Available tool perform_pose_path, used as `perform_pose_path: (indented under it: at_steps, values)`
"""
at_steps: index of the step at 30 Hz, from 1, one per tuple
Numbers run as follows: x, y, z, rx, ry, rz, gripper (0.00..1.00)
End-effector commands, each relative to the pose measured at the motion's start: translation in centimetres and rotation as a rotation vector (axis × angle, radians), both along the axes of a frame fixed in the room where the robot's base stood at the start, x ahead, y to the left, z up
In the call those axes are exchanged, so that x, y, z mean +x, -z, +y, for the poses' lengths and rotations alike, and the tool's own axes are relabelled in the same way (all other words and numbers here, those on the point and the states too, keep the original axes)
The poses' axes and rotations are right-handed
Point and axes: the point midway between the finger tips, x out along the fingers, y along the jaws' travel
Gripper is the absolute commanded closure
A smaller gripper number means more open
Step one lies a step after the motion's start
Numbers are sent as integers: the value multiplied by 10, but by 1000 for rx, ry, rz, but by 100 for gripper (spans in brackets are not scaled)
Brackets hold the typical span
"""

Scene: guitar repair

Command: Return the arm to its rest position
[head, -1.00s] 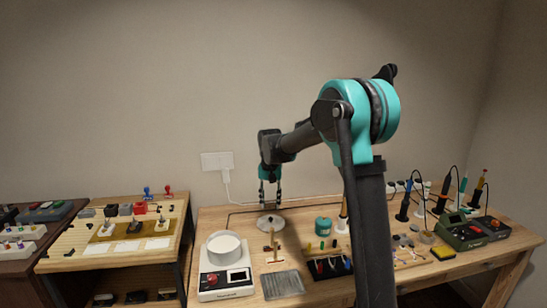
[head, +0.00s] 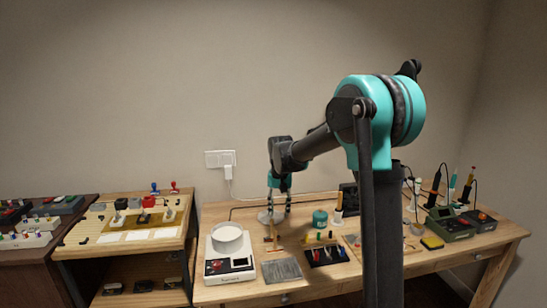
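My arm reaches from the right foreground over the workbench (head: 335,280), its teal-and-black elbow high in the picture. My gripper (head: 279,203) points down at the back of the bench, low over a pale round disc (head: 265,219). Its two dark fingers show with a gap between them and nothing clearly held. I cannot tell whether the fingertips touch the disc. My upright arm link hides part of the bench on the right.
A white scale with a round dish (head: 228,240), a grey mat (head: 282,269), a black tray (head: 325,256) and a teal jar (head: 320,218) stand near. Soldering gear (head: 462,222) is at right. A side table with stamps (head: 135,220) is at left.

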Motion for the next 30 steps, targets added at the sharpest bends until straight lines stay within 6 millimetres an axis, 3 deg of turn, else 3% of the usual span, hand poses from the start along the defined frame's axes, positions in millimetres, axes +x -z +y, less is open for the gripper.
perform_pose_path:
  at_steps: [8,11,18,24,30]
  values:
    - [-44,4,-44,11,-13,-57,62]
    - [-71,9,-66,15,-20,-89,62]
    - [-159,35,-121,11,-48,-190,62]
    - [-232,66,-153,-7,-70,-268,62]
    - [-275,90,-167,-25,-86,-318,62]
